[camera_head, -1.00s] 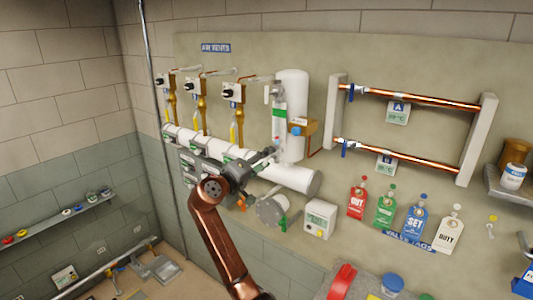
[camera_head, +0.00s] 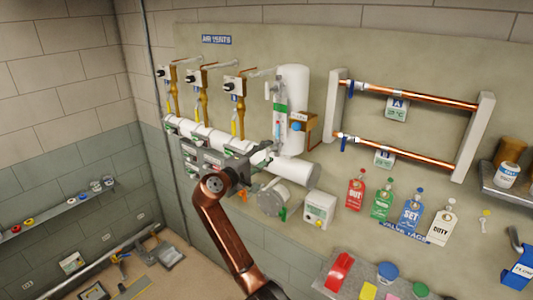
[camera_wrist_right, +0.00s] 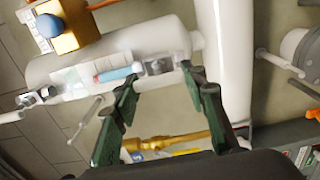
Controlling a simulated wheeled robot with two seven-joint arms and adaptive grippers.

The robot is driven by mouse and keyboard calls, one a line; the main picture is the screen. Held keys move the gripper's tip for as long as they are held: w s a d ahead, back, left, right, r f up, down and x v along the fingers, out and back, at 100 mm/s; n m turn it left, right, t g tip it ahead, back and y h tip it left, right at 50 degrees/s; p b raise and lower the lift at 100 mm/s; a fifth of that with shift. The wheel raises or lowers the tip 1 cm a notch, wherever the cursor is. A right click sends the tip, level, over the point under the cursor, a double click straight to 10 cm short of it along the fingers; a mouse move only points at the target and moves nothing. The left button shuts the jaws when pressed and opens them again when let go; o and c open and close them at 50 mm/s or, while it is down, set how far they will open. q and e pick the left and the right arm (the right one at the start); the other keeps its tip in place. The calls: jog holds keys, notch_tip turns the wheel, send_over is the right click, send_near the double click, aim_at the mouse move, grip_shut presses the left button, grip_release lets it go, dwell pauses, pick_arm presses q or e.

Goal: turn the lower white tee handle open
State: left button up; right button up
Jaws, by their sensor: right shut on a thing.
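A white upright vessel (camera_head: 294,92) with a green-labelled sight gauge (camera_head: 280,118) stands on the wall board; it lies sideways in the right wrist view (camera_wrist_right: 75,60). My right gripper (camera_head: 264,152) is at the gauge's lower end. In the right wrist view my right gripper's (camera_wrist_right: 160,75) dark green fingers sit on either side of the lower gauge fitting (camera_wrist_right: 158,65), shut on the lower white tee handle, which is mostly hidden between them. A thin white tee handle (camera_wrist_right: 84,118) shows near the gauge's other end. My left gripper is out of view.
A thick white horizontal pipe (camera_head: 290,169) runs below the vessel. A brass-coloured box with a blue knob (camera_head: 298,126) is beside the vessel. A round grey flange (camera_head: 272,198) and white box (camera_head: 319,209) are below. Copper pipes (camera_head: 405,148) are on the right.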

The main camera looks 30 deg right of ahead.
jog(key=shift+r, duration=0.1)
jog(key=o, duration=1.2)
jog(key=v, duration=1.2)
